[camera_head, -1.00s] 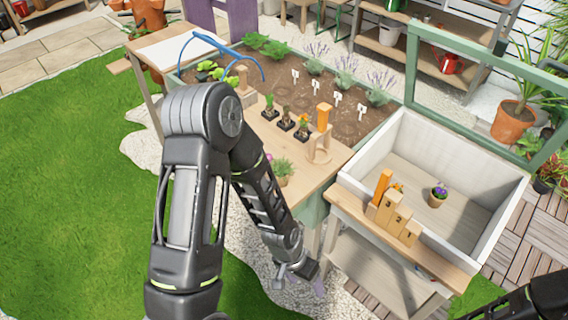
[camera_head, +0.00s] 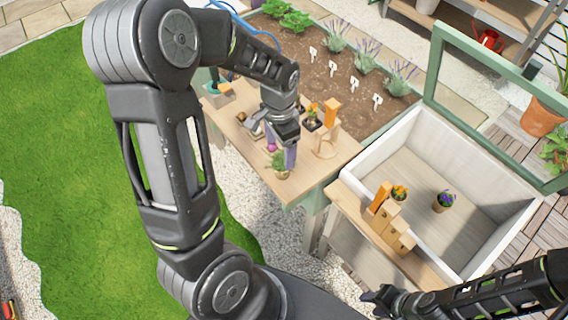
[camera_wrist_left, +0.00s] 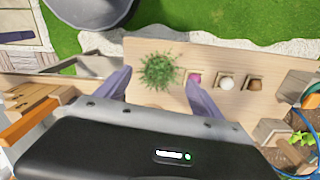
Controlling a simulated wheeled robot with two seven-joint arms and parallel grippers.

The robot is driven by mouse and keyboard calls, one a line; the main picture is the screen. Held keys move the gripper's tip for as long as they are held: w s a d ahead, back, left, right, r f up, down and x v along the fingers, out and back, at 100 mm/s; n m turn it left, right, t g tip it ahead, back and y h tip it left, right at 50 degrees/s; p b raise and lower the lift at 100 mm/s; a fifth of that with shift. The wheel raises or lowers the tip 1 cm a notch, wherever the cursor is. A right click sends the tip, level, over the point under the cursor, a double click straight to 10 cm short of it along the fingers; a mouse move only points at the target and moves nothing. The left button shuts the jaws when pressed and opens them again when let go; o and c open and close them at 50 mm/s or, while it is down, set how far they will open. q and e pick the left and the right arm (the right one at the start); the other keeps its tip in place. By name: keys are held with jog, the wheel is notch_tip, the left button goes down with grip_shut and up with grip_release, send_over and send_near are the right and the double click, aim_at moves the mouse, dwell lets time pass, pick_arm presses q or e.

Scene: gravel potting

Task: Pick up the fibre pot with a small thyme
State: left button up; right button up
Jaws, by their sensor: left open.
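The small thyme (camera_head: 278,161) is a bushy green plant in a small pot (camera_head: 283,174) near the front edge of the wooden bench. In the left wrist view the thyme (camera_wrist_left: 158,72) is seen from above, and its leaves hide the pot. My left gripper (camera_head: 281,150) is over the bench just behind the thyme, fingers pointing down. In the left wrist view the left gripper (camera_wrist_left: 159,92) is open, with the thyme showing between its fingers, nearer the left one. I cannot tell how far above it the fingers are. My right gripper (camera_head: 384,298) is low at the right, empty-looking and far from the thyme.
A pink round thing (camera_wrist_left: 195,76) and a whitish one (camera_wrist_left: 227,82) lie beside the thyme. A white-walled tray (camera_head: 478,150) to the right holds a purple-flowered pot (camera_head: 443,202). Wooden step blocks (camera_head: 392,222) stand at its front.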

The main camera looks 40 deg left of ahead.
aim_at(281, 159)
pick_arm(q)
jog(key=shift+f, duration=1.35)
jog(key=shift+f, duration=0.15)
notch_tip(281, 159, down, 5)
jog(key=shift+w+r+p, duration=0.1)
jog(key=shift+p, duration=0.8)
jog(key=shift+d, duration=0.1)
jog(key=c, duration=1.5)
